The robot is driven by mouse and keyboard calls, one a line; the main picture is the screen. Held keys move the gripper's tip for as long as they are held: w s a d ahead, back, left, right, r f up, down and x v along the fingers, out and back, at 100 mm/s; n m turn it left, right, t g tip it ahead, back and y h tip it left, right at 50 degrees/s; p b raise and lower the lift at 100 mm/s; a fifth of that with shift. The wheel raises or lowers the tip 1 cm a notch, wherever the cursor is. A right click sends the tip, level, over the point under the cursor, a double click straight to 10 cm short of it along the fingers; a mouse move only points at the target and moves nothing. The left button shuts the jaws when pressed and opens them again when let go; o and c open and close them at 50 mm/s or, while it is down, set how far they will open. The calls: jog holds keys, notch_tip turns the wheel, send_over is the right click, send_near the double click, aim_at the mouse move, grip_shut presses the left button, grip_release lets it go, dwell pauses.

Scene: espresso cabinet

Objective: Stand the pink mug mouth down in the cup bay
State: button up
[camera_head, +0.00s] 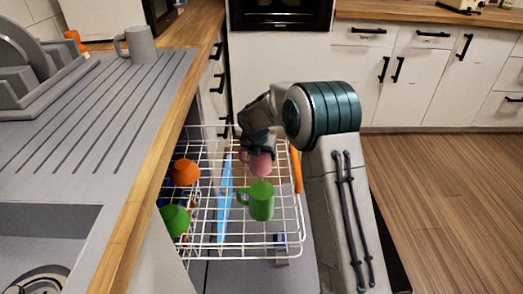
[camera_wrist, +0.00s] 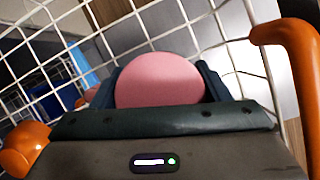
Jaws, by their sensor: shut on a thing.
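The pink mug (camera_head: 261,164) is at the far part of the white wire rack (camera_head: 283,253), just behind the green mug (camera_head: 262,203) in the head view. My gripper (camera_head: 258,150) is above the pink mug and shut on it. In the wrist view the pink mug (camera_wrist: 160,80) shows a smooth round closed face between the two dark fingers, so its mouth points away from my palm, downward. Its rim is hidden. I cannot tell whether it touches the rack wires.
An orange cup (camera_head: 186,172) and a green cup (camera_head: 175,220) sit on the rack's left side. A blue item (camera_head: 224,205) stands mid-rack; an orange item (camera_head: 296,168) is at the right edge. The counter (camera_head: 130,190) borders the left. A grey mug (camera_head: 138,44) stands on it.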

jog(key=shift+f, duration=0.4)
dwell(0.3)
jog(key=o, duration=1.2)
jog(key=shift+o, duration=0.2)
